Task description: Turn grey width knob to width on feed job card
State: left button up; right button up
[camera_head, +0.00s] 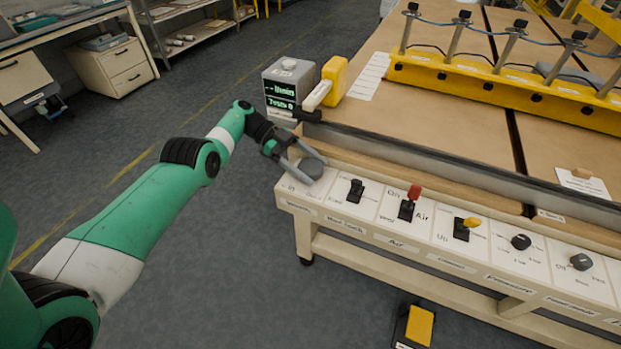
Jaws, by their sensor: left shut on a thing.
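The grey width knob (312,168) sits at the left end of the white control panel (330,205). My left gripper (304,163) is shut on the grey knob, its two fingers reaching around it from the upper left. The lettering around the knob is partly covered and too small to read. A white card (582,185) lies on the table at the right; I cannot tell if it is the feed job card, and its text is unreadable. My right gripper is not in view.
Right of the knob are a black switch (356,189), a red lever (412,196), a yellow lever (467,226) and black knobs (521,242). A grey box with a green-lit display (281,97) stands behind the gripper. A yellow pedal (419,325) is on the floor.

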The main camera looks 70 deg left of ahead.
pick_arm(q)
jog(key=shift+f, duration=0.1)
dwell(0.4)
jog(key=o, duration=1.2)
